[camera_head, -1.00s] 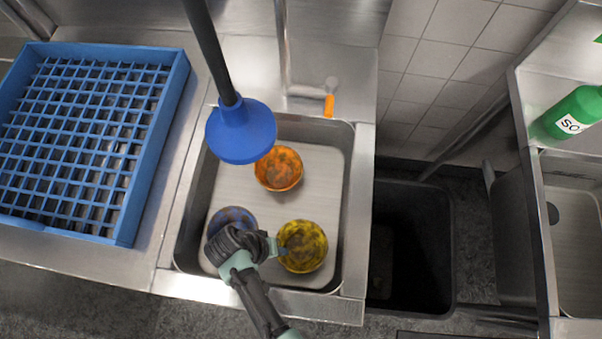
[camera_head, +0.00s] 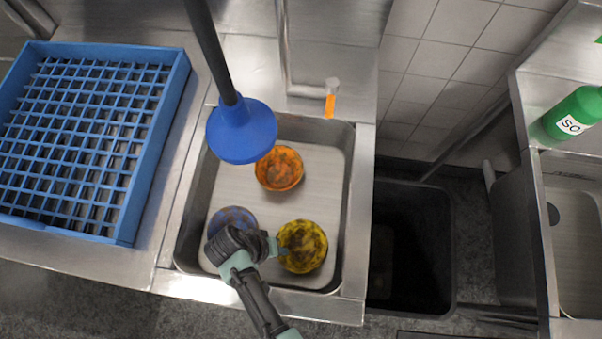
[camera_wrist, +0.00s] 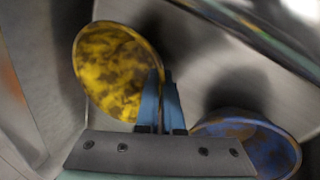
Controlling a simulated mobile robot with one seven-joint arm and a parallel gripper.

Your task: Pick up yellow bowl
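The yellow bowl (camera_head: 308,247), mottled with dark stains, sits in the front right of the metal sink. In the wrist view it (camera_wrist: 108,70) is at the upper left, with its open side visible. My gripper (camera_head: 279,247) is at the bowl's left rim, low in the sink. In the wrist view its two blue fingers (camera_wrist: 161,80) are close together at the bowl's right edge, one over the inside and one outside. They look shut on the rim, though the fingers hide the contact itself.
A stained blue bowl (camera_head: 232,216) lies left of the yellow one, partly under my gripper; it also shows in the wrist view (camera_wrist: 262,145). An orange bowl (camera_head: 279,169) sits behind. A blue plunger-like head (camera_head: 241,132) hangs over the sink's left. A blue rack (camera_head: 158,150) stands left.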

